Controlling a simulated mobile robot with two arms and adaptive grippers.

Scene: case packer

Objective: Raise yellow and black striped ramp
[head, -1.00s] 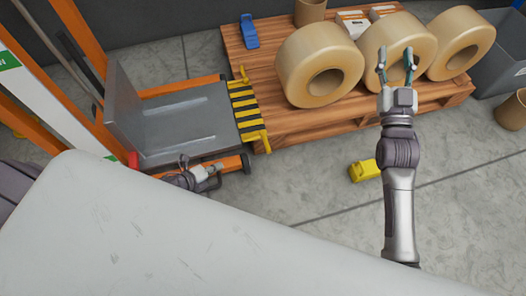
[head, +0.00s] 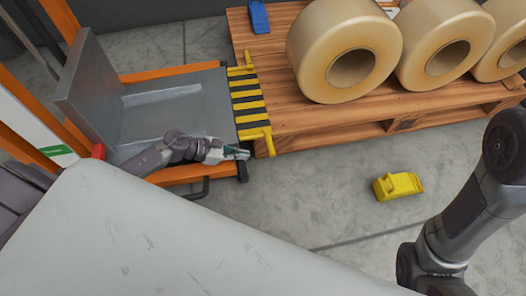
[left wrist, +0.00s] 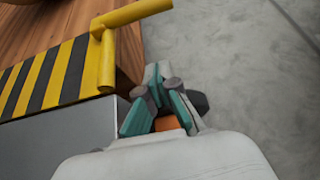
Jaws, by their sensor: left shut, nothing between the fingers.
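The yellow and black striped ramp (head: 249,102) lies flat, bridging from the lift's grey platform (head: 165,117) to the wooden pallet. It has yellow handles at its far and near ends; the near handle (head: 265,140) sticks out over the pallet's edge. In the left wrist view the ramp (left wrist: 45,82) is at the upper left, with its near handle (left wrist: 118,32) just above the fingers. My left gripper (head: 243,153) is shut and empty, close to the near handle but apart from it, by the platform's front corner. My right gripper is out of the head view; only my right arm shows.
Several large tape rolls (head: 345,50) stand on the wooden pallet (head: 300,128). A blue object (head: 259,16) lies at the pallet's far left. A yellow block (head: 397,186) sits on the open grey floor. The lift has an orange frame (head: 185,174).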

